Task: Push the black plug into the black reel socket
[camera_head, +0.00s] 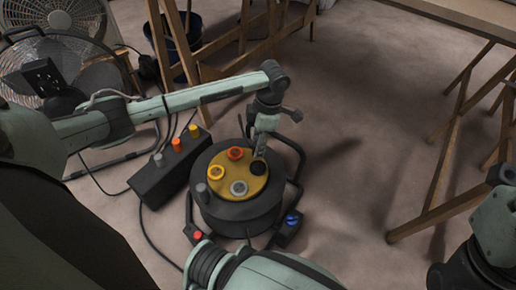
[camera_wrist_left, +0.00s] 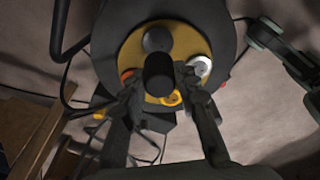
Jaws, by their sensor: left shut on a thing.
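The cable reel (camera_head: 232,212) is a dark drum on the floor with a round yellow top plate (camera_head: 222,187). The black reel socket (camera_head: 258,168) is at the plate's right side in the head view. In the wrist view this socket (camera_wrist_left: 157,38) shows dark at the top of the plate. My left gripper (camera_head: 261,153) is just above it, pointing down. In the wrist view its fingers (camera_wrist_left: 160,88) are shut on the black plug (camera_wrist_left: 158,72). The plug's end appears just below the socket there; I cannot tell the gap in depth.
Red (camera_head: 235,153), yellow (camera_head: 215,172) and grey (camera_head: 239,188) sockets share the plate. The reel's tubular frame rises around the drum. A black box (camera_head: 166,176) with coloured caps stands left, cables beside it. Wooden trestles (camera_head: 440,190) stand right; open floor lies between.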

